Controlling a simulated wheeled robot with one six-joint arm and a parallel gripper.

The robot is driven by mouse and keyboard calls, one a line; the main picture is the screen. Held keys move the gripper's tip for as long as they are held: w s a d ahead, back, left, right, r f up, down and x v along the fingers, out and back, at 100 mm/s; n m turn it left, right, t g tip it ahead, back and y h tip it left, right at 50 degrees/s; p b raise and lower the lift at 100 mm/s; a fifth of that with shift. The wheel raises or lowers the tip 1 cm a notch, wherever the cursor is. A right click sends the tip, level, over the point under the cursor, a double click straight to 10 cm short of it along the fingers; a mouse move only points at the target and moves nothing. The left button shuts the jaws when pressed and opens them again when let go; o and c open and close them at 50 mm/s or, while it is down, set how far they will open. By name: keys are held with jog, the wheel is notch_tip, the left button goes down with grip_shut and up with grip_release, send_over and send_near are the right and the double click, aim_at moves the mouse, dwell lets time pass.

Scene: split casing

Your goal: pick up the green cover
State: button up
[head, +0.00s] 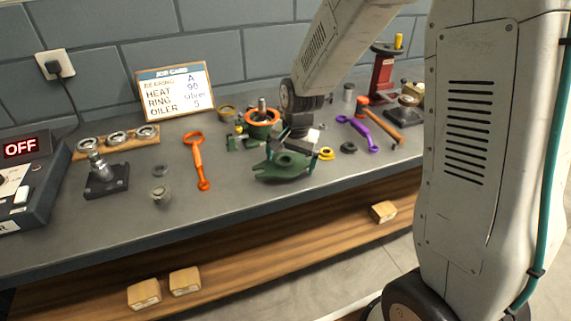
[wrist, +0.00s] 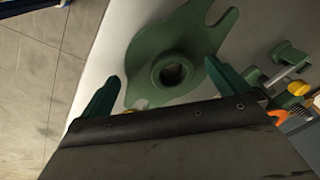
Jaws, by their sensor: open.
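The green cover (head: 284,165) lies on the grey bench near its front edge. It has a round raised boss with a dark hole and flat lugs at opposite ends. It fills the upper middle of the wrist view (wrist: 162,62). My gripper (head: 310,155) is just above and beside the cover in the head view. In the wrist view its two green fingers (wrist: 165,70) are spread apart, one on each side of the cover's boss. The fingers are open and hold nothing. I cannot tell whether either finger touches the cover.
A green clamp-like part with yellow knobs (wrist: 290,75) is close to the right finger. An orange ring housing (head: 262,118) stands behind the cover. A yellow ring (head: 326,154) and a purple wrench (head: 357,133) lie to the right. An orange wrench (head: 199,160) lies left.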

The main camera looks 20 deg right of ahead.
jog(key=c, duration=1.6)
jog(key=shift+r, duration=0.15)
